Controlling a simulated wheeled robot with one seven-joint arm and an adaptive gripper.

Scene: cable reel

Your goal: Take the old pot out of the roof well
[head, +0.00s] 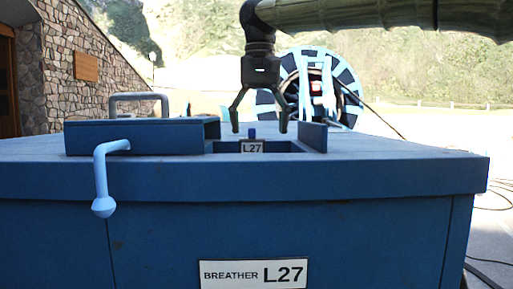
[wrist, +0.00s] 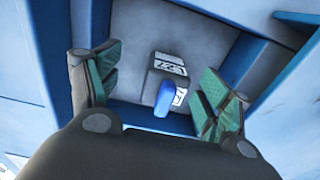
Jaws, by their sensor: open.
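The old pot shows in the wrist view as a small grey block (wrist: 168,75) with white L27 labels and a blue knob on top. It stands in the roof well (wrist: 215,25), a grey-floored opening with blue walls. In the head view only the pot's blue top and L27 label (head: 252,147) show above the well's front edge; its lower part is hidden. My gripper (head: 258,131) points down above the well, its fingers spread. In the wrist view its green-padded fingers (wrist: 155,92) stand either side of the pot, apart from it.
The blue cabinet (head: 60,177) bears a BREATHER L27 plate (head: 253,274). A raised blue cover (head: 135,137) lies left of the well, and a short upright plate (head: 313,137) stands at its right. A light-blue crank handle (head: 102,180) hangs at the front left. A cable reel (head: 345,85) stands behind.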

